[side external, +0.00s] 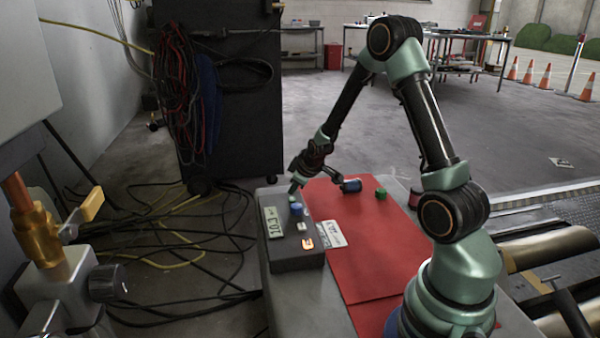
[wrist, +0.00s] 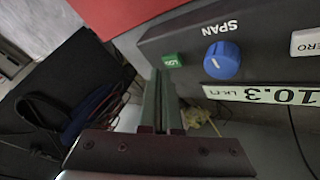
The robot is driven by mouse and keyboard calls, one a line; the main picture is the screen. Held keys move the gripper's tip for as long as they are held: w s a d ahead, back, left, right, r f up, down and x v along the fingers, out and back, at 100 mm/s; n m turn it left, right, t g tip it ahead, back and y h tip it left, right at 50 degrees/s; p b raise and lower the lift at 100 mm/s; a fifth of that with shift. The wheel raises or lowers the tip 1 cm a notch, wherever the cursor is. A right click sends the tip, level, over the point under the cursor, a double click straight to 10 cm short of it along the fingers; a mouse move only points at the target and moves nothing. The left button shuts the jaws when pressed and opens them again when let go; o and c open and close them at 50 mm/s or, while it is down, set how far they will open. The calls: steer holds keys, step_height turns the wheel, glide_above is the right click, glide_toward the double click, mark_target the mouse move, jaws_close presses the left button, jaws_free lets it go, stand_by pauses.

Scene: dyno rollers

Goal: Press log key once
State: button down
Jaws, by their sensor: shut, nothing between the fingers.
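The log key is a small green square key labelled LOG (wrist: 173,60), on the dark control box (wrist: 270,25) beside the blue SPAN knob (wrist: 222,60) in the wrist view. In the side view, the dark box (side external: 295,262) stands on the grey table, with the green key (side external: 292,198) at its far end, partly hidden by my gripper. My gripper (side external: 292,189) is shut and empty, pointing down at that end. In the wrist view, its fingertips (wrist: 159,74) show just beside the key; whether they touch it I cannot tell.
The box also carries a 10.3 display (side external: 273,222), a white ZERO key (wrist: 308,41) and an orange-lit switch (side external: 307,243). A blue cylinder (side external: 351,185), a green piece (side external: 381,193) and a white card (side external: 330,234) lie near it on the red mat (side external: 370,250).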

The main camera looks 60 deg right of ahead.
mark_target(294, 199)
steer(key=shift+d+f, duration=0.1)
steer(key=shift+f, duration=0.25)
steer(key=shift+f, duration=0.4)
stand_by(0.8)
steer(key=shift+r, duration=0.1)
steer(key=shift+s+r, duration=0.1)
steer(key=shift+r, duration=0.6)
steer(key=shift+r, duration=2.55)
